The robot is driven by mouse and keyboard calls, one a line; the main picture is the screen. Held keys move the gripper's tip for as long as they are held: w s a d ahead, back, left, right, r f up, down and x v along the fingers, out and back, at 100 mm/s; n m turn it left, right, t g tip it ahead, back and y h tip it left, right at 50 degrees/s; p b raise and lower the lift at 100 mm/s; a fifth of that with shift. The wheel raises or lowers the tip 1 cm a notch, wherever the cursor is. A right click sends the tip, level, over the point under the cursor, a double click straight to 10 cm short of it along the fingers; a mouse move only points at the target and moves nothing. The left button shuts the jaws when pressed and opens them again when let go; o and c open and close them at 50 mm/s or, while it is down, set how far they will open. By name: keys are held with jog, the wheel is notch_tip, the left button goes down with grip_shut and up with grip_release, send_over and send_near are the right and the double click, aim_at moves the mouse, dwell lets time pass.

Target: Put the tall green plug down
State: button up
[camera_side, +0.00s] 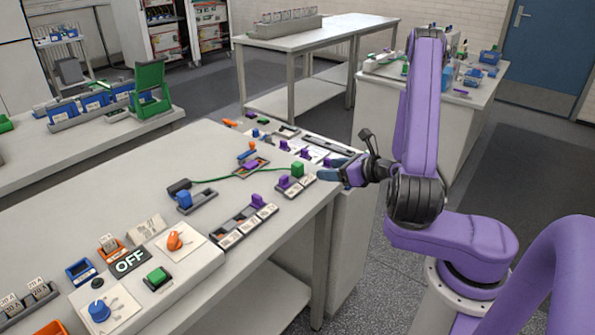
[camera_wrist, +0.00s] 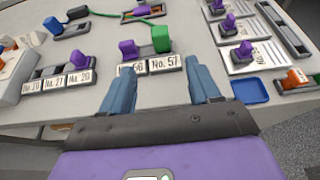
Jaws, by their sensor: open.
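The tall green plug (camera_wrist: 160,39) stands upright at the No. 57 place of a small labelled holder (camera_wrist: 165,63) in the wrist view. A green cable runs from it toward the upper left. It also shows in the side view (camera_side: 297,169), near the table's right edge. My gripper (camera_wrist: 160,67) is open and empty, its two blue-grey fingers apart on the near side of the holder. In the side view my gripper (camera_side: 338,170) is to the right of the plug and clear of it. The left finger partly covers the neighbouring label.
A purple plug (camera_wrist: 129,49) stands directly left of the green one. White cards with purple plugs (camera_wrist: 240,51) and a blue tray (camera_wrist: 250,91) lie right. Bare table separates these groups.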

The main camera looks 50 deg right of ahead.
aim_at(293, 167)
jog(key=shift+x, duration=7.6)
jog(key=shift+r, duration=0.2)
jog(key=shift+c, duration=0.3)
jog(key=shift+d, duration=0.1)
grip_shut()
